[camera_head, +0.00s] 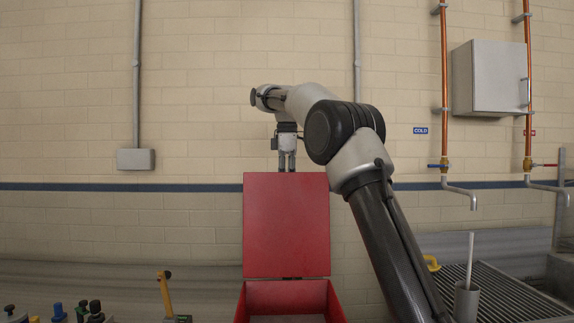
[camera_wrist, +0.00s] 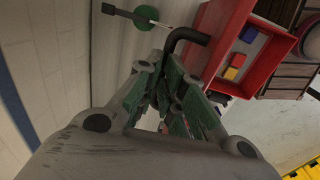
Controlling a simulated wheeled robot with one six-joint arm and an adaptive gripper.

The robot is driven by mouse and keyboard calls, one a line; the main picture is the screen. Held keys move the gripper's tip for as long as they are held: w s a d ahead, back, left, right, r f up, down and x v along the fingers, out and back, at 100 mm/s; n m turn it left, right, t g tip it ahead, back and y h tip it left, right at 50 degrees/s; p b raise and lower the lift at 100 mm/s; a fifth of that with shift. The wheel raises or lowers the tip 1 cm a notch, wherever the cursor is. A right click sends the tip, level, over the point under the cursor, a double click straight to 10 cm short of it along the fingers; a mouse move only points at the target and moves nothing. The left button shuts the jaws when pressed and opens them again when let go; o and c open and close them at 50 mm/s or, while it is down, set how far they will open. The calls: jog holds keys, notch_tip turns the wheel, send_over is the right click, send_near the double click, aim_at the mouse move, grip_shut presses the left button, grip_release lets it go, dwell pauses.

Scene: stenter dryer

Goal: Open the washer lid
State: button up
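The red washer lid (camera_head: 286,225) stands upright in the head view, raised above the red washer box (camera_head: 286,299), whose open top shows below it. A hinge joins the two at the lid's lower edge. My gripper (camera_head: 287,164) points down at the lid's top edge, its two fingers side by side with a narrow gap. I cannot tell whether the tips touch the lid or stop behind it. In the wrist view my green-padded fingers (camera_wrist: 168,73) lean towards each other, and nothing clear shows between them. A black bent bar (camera_wrist: 188,38) is just beyond the tips.
In the head view, a sink with a ribbed drainboard (camera_head: 500,292) and a grey cup (camera_head: 466,300) are at the right. Bottles (camera_head: 84,312) and a yellow tool (camera_head: 165,295) are at the lower left. The wrist view has a red open bin (camera_wrist: 222,25) with coloured blocks.

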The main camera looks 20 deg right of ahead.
jog(key=shift+o, duration=0.5)
notch_tip(320, 180, up, 6)
jog(key=shift+s+r, duration=0.25)
jog(key=shift+s, duration=0.15)
jog(key=shift+s+a+r, duration=0.1)
jog(key=shift+r, duration=0.3)
